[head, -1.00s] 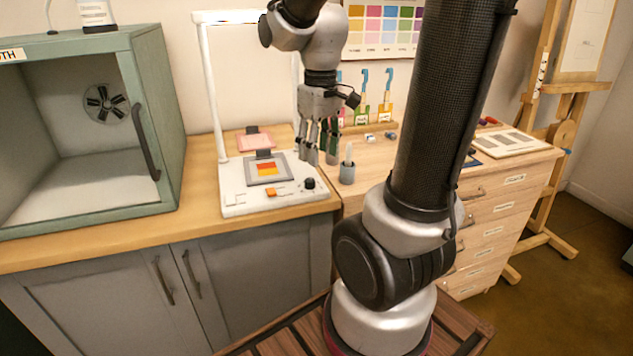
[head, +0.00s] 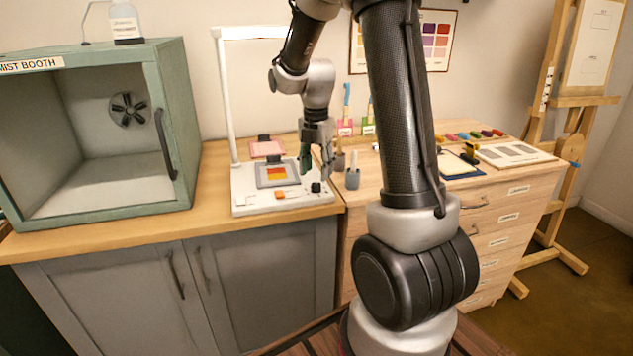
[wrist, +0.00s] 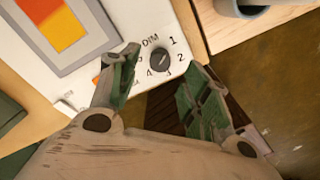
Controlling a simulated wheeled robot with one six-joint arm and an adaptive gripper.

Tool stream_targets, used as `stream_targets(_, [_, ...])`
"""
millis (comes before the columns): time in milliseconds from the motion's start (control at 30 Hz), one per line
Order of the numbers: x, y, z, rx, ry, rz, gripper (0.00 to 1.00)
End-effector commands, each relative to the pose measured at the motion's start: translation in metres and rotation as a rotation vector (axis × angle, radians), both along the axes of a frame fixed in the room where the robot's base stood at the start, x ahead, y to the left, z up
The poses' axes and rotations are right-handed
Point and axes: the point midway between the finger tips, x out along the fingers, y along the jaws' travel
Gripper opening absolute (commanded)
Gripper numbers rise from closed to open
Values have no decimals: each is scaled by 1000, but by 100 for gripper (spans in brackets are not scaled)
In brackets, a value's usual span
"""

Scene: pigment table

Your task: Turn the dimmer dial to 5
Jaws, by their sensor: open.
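The black dimmer dial (head: 316,187) sits at the front right corner of the white light stand base (head: 262,208). In the wrist view the dial (wrist: 160,60) has "DIM" and numbers 1 to 4 printed around it; the 5 is not clearly readable near the left finger. A pale mark shows on the dial, but I cannot tell exactly which number it points to. My gripper (head: 315,172) is open and points down just above the dial. In the wrist view its green-padded fingers (wrist: 162,72) lie left and right of the dial, apart from it.
A grey-framed orange and yellow swatch (head: 278,174) lies on the base left of the dial. A grey cup (head: 352,180) stands close on the right. The mist booth (head: 178,120) is at the left, and the stand's white post (head: 226,100) rises behind.

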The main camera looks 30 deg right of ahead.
Motion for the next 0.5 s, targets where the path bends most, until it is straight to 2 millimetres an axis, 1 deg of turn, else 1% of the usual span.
stream_targets(33, [-1,0,-9,0,4,0,48])
stream_targets(100, [-1,0,-21,0,4,-1,48])
stream_targets(200, [0,0,-33,0,2,-1,48])
stream_targets(333, [0,0,-42,0,1,-2,48])
stream_targets(500, [0,0,-44,0,0,-2,48])
